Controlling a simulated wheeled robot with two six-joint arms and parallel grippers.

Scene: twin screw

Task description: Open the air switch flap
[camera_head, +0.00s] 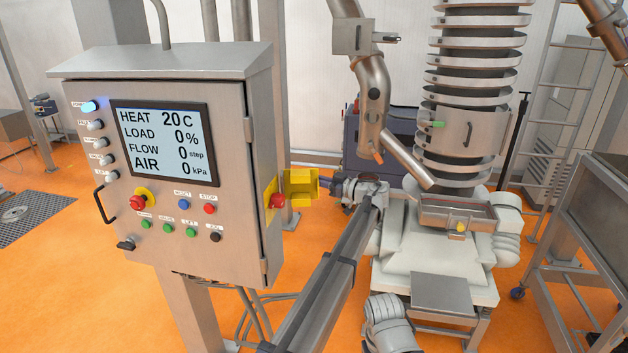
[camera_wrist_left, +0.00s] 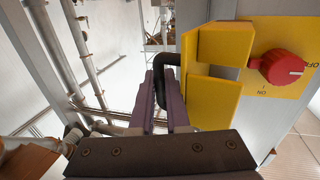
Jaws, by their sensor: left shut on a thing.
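The yellow air switch flap (camera_head: 301,187) stands swung out from the right side of the control cabinet. It also shows in the left wrist view (camera_wrist_left: 212,92), with a notch in its edge. The red knob (camera_head: 278,201) on the yellow plate is uncovered, and it shows clearly in the wrist view (camera_wrist_left: 282,67) beside the ON marking. My left gripper (camera_head: 326,184) is at the flap's outer side. In the wrist view its fingers (camera_wrist_left: 162,85) are shut on the flap's black handle (camera_wrist_left: 171,60). The handle is partly hidden between them. My right gripper is not in view.
The grey cabinet (camera_head: 250,150) carries a lit display (camera_head: 160,140), several buttons and a red stop button (camera_head: 138,202). A machine with a ribbed column (camera_head: 470,85) and metal tray (camera_head: 440,212) stands to the right. A slanted metal pipe (camera_head: 405,158) hangs near my left arm.

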